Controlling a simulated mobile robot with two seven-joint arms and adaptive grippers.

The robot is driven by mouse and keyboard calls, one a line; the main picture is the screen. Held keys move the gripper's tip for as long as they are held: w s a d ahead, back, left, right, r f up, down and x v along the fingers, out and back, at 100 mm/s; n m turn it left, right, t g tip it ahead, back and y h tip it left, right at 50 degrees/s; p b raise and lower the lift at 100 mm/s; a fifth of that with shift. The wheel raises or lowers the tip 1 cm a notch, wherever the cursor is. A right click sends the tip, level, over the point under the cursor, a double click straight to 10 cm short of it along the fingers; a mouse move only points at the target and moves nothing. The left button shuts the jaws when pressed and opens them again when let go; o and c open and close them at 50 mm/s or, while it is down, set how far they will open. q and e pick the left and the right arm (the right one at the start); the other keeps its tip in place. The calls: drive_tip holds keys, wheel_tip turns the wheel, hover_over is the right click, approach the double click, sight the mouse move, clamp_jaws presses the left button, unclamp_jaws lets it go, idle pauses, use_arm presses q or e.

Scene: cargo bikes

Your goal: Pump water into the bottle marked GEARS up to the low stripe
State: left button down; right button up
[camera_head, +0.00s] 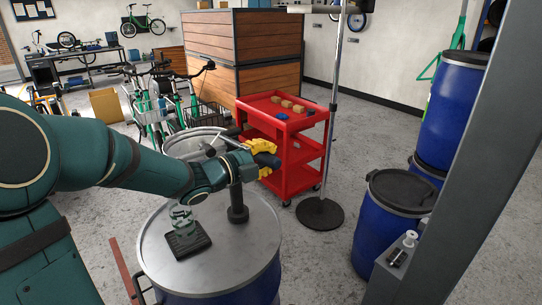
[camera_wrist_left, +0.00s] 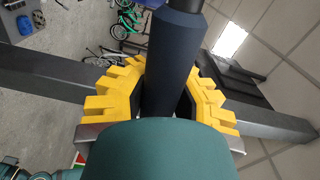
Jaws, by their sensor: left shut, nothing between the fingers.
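A clear bottle (camera_head: 182,220) stands on a black square pad (camera_head: 188,241) on the grey barrel lid (camera_head: 160,262); its marking, stripe and water level are too small to read. A black pump post (camera_head: 238,207) rises from the lid to the bottle's right, partly hidden by my arm. In the left wrist view the handle (camera_wrist_left: 174,45) crosses in front of the fingers (camera_wrist_left: 165,95); contact is unclear. My right gripper is not in view.
A red cart (camera_head: 284,125) with small blocks stands beyond the gripper. A metal pole on a round base (camera_head: 320,213) stands beside it. A lidded blue barrel (camera_head: 383,225) is at right. A second metal drum lid (camera_head: 196,138) lies behind my arm.

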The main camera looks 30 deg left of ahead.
use_arm(q)
drive_tip(key=w+a+r+n+p, duration=0.1)
drive_tip(key=a+r+n+p, duration=0.1)
drive_tip(key=r+p, duration=0.3)
drive_tip(key=w+a+r+n+p, duration=0.1)
drive_tip(key=a+r+n+p, duration=0.2)
drive_tip(key=r+n+p, duration=0.2)
drive_tip(key=shift+a+r+p, duration=0.3)
drive_tip(key=shift+r+p, duration=0.5)
drive_tip(key=shift+p, duration=0.15)
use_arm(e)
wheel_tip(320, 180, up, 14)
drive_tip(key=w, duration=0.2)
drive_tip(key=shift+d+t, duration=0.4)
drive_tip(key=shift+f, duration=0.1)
use_arm(q)
drive_tip(key=c, duration=1.4)
unclamp_jaws()
drive_tip(key=o, duration=0.7)
drive_tip(key=shift+s+a, duration=0.15)
drive_tip(key=shift+s, duration=0.2)
drive_tip(key=v, duration=1.1)
drive_tip(key=shift+s, duration=0.35)
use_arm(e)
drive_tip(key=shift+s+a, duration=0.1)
